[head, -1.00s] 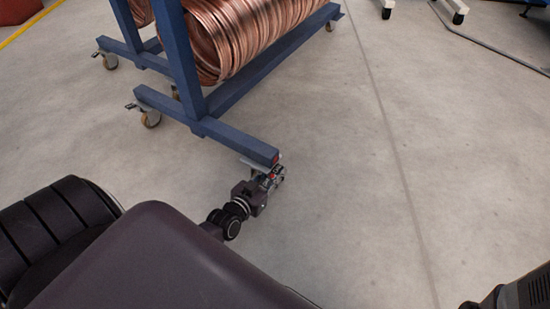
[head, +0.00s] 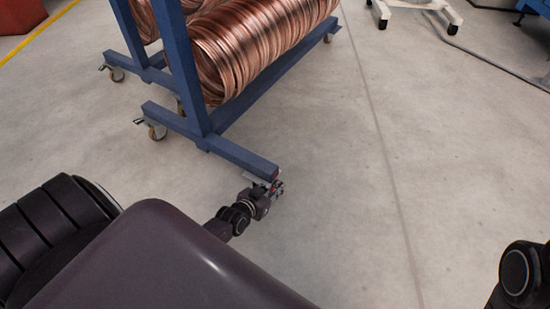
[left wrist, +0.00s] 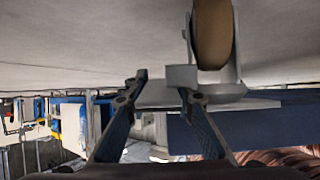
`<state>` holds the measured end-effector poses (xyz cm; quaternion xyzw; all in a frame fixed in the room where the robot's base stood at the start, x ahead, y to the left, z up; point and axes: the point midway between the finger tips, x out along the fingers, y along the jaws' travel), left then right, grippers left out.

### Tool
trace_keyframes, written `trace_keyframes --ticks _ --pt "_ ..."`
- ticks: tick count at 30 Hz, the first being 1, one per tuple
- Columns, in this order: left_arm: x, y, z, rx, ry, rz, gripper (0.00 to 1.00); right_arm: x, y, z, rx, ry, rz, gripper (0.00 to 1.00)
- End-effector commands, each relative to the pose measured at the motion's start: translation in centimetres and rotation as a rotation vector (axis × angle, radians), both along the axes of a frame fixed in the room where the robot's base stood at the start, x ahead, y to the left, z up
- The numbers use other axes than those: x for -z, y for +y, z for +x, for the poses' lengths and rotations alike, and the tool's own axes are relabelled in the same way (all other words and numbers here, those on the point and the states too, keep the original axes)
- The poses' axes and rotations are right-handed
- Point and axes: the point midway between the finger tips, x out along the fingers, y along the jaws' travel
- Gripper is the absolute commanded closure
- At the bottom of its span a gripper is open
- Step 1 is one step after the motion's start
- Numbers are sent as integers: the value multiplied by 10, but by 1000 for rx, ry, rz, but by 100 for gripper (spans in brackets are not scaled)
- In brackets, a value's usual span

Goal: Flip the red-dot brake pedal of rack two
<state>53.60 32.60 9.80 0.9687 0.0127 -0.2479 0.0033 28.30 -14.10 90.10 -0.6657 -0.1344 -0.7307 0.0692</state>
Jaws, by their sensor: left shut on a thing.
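The near blue rack (head: 240,157) carries copper coils and stands on casters. The end of its front beam has a small red mark (head: 275,174). My left gripper (head: 277,188) is at that beam end, low by the floor, and partly hides the caster there. In the left wrist view, which looks upside down, the caster's tan wheel (left wrist: 212,35) is at the top. A pale metal pedal (left wrist: 160,94) lies at the fingertips, and my left gripper (left wrist: 162,84) is shut on it. Its exact tilt is unclear. My right gripper is not in view.
Copper coils (head: 265,50) hang on the rack. Another caster (head: 156,131) stands at the left end of the front beam. A white wheeled stand (head: 410,8) is at the top right. The concrete floor right of the rack is clear.

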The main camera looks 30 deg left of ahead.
Motion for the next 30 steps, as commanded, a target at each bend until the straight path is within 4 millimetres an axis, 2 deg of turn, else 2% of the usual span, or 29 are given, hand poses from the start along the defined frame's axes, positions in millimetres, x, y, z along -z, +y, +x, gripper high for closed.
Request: trace_keyframes --ticks 11,12,16,25,30 --pt "2 0 -1 0 7 0 100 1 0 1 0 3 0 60" --pt "2 0 -1 0 7 0 75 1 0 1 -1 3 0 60" --pt "2 0 -1 0 6 0 61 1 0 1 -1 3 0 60" --pt "0 0 -1 0 3 0 59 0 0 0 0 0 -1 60" --pt "-4 -1 -9 0 3 -1 59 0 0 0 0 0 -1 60"
